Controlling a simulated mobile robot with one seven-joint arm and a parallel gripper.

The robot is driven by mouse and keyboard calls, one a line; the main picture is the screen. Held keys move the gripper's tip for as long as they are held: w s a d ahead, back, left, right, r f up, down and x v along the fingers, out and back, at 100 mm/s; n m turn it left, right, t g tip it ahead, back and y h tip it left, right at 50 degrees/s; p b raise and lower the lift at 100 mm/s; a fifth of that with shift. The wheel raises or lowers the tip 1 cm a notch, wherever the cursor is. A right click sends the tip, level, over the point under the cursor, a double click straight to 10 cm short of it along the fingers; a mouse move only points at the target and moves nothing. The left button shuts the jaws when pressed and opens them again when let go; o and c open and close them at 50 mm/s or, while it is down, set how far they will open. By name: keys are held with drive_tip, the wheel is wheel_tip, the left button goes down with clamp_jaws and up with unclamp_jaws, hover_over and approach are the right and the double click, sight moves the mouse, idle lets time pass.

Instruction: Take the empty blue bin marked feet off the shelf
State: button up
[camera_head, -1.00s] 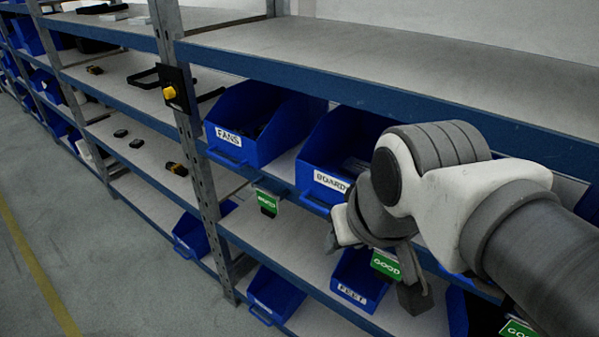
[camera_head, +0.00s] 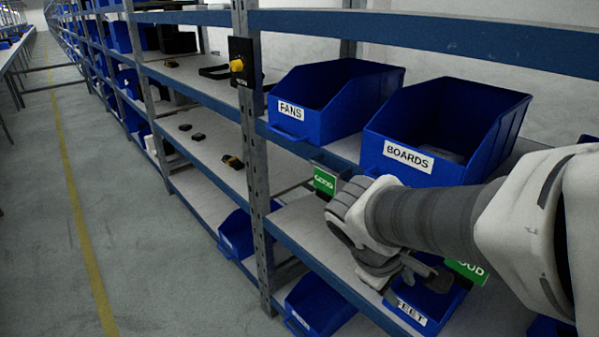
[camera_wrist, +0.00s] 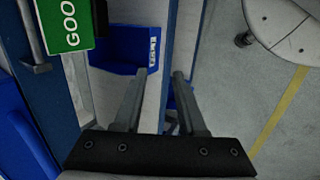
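The blue bin marked FEET (camera_head: 408,314) sits on the lower shelf at the bottom right of the head view. My arm and gripper cover its rear and part of its opening, so I cannot see whether it is empty. My gripper (camera_head: 395,283) is in front of and above this bin; contact is not clear. In the wrist view my gripper (camera_wrist: 160,72) is open, with two grey fingers apart and nothing between them. A blue bin (camera_wrist: 118,52) with a white label lies beyond the fingertips there; its text is too small to read.
Bins marked FANS (camera_head: 318,112) and BOARDS (camera_head: 410,140) stand on the shelf above. Green signs (camera_head: 325,181) hang at that shelf's edge. Another blue bin (camera_head: 318,305) lies left of FEET. A metal upright (camera_head: 255,170) stands left. The aisle floor (camera_head: 50,230) is clear.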

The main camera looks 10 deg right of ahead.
drive_tip(key=w+d+f+n+t+h, duration=0.25)
drive_tip(key=w+d+f+n, duration=0.2)
drive_tip(key=w+n, duration=0.35)
drive_tip(key=w+d+f+n+t+h, duration=0.2)
drive_tip(key=w+d+f+n+h, duration=0.15)
drive_tip(key=w+f+n, duration=0.45)
drive_tip(key=w+d+f+b, duration=0.1)
drive_tip(key=d+b, duration=0.1)
drive_tip(key=d, duration=0.2)
drive_tip(key=w+d+f+n+b, duration=0.1)
drive_tip(key=w+d+f+b, duration=0.1)
drive_tip(key=d, duration=0.2)
drive_tip(key=w+d+f+n+b, duration=0.1)
drive_tip(key=d+f, duration=0.1)
drive_tip(key=d, duration=0.2)
drive_tip(key=shift+w+h+b, duration=0.3)
drive_tip(key=shift+w+b, duration=0.1)
drive_tip(key=shift+w+d+f, duration=0.1)
drive_tip(key=shift+w+d, duration=0.1)
drive_tip(key=shift+d, duration=0.25)
clamp_jaws()
